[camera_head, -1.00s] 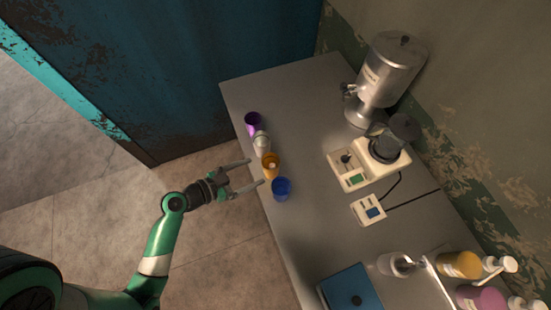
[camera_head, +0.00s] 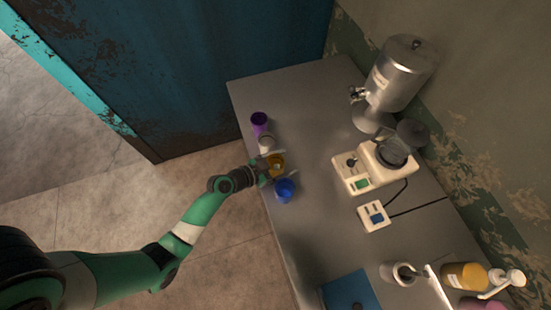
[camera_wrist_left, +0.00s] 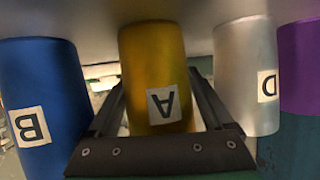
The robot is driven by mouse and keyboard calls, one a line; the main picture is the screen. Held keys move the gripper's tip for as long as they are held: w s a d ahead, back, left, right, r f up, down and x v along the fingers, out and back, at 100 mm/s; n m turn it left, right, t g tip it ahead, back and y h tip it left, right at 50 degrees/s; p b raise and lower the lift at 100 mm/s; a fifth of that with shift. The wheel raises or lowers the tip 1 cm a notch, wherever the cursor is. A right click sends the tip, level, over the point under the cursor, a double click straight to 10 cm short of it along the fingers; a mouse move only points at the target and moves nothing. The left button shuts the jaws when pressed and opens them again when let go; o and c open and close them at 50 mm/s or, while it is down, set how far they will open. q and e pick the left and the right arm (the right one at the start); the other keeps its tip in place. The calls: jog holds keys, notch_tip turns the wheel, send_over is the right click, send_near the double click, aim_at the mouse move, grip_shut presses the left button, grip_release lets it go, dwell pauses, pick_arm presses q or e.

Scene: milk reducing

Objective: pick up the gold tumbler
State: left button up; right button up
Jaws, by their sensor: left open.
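The gold tumbler (camera_head: 277,160) stands near the table's left edge, in a row between a white tumbler (camera_head: 266,143) and a blue tumbler (camera_head: 285,190). My left gripper (camera_head: 283,163) is open, with its fingers on either side of the gold tumbler. In the left wrist view, which is upside down, the gold tumbler (camera_wrist_left: 155,65) with its "A" label is between the dark fingers. The blue tumbler (camera_wrist_left: 42,85), labelled "B", and the white tumbler (camera_wrist_left: 245,75), labelled "D", are outside the fingers. My right gripper is not in view.
A purple tumbler (camera_head: 259,121) ends the row. A metal dispenser (camera_head: 398,75), a white appliance (camera_head: 375,165) and a small switch box (camera_head: 374,216) stand to the right. A blue book-like item (camera_head: 349,290) and bottles (camera_head: 465,276) are nearer. The grey table (camera_head: 310,110) is clear behind the tumblers.

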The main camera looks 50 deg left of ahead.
pick_arm(q)
jog(key=c, duration=1.1)
notch_tip(320, 180, up, 9)
jog(key=p, duration=0.4)
jog(key=shift+c, duration=0.3)
jog(key=shift+r, duration=0.55)
